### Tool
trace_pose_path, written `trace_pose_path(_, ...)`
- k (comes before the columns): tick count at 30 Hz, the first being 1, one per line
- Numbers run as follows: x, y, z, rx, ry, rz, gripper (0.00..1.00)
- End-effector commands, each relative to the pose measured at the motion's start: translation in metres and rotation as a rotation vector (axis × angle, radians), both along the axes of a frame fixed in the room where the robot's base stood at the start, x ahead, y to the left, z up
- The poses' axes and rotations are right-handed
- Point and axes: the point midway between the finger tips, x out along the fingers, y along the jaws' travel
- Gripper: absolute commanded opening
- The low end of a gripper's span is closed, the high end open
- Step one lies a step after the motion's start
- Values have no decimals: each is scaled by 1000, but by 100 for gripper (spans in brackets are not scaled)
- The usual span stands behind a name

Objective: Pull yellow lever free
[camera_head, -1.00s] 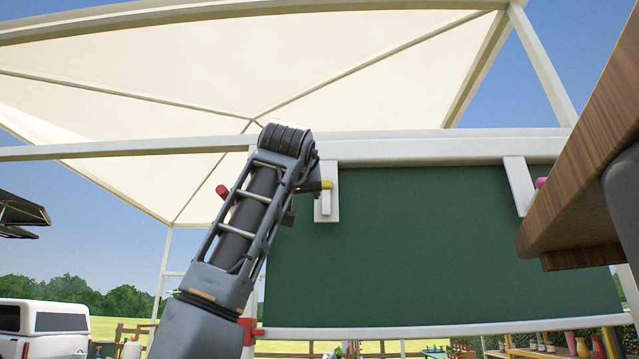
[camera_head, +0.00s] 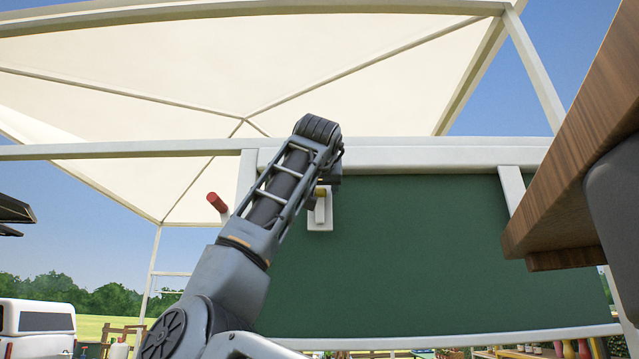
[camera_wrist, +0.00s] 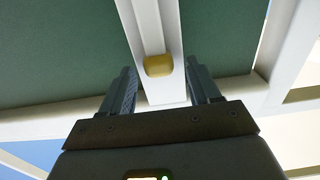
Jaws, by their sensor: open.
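The yellow lever (camera_head: 320,191) shows as a small yellow end on a white bracket (camera_head: 320,218) at the upper left of the green panel. My arm hides part of it in the head view. In the wrist view the yellow lever end (camera_wrist: 159,65) sits on the white bracket, just beyond and between my fingers. My gripper (camera_wrist: 163,82) is open, with one finger on each side of the white bracket. Nothing is held. I cannot tell whether either finger touches the bracket.
The green panel (camera_head: 430,260) hangs in a white frame under a cream canopy (camera_head: 200,70). A red handle (camera_head: 217,202) sticks out left of my arm. A brown wooden board (camera_head: 575,170) juts in at the right. A white vehicle (camera_head: 38,325) stands at far left.

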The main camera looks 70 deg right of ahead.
Motion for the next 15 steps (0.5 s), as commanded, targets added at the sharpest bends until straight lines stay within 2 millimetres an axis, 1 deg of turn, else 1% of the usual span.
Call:
trace_pose_path(3, 1, -3, 0, 0, -1, 0, 62)
trace_pose_path(9, 1, -3, 0, -1, -1, 0, 62)
trace_pose_path(15, 1, -3, 0, -1, -1, 0, 43)
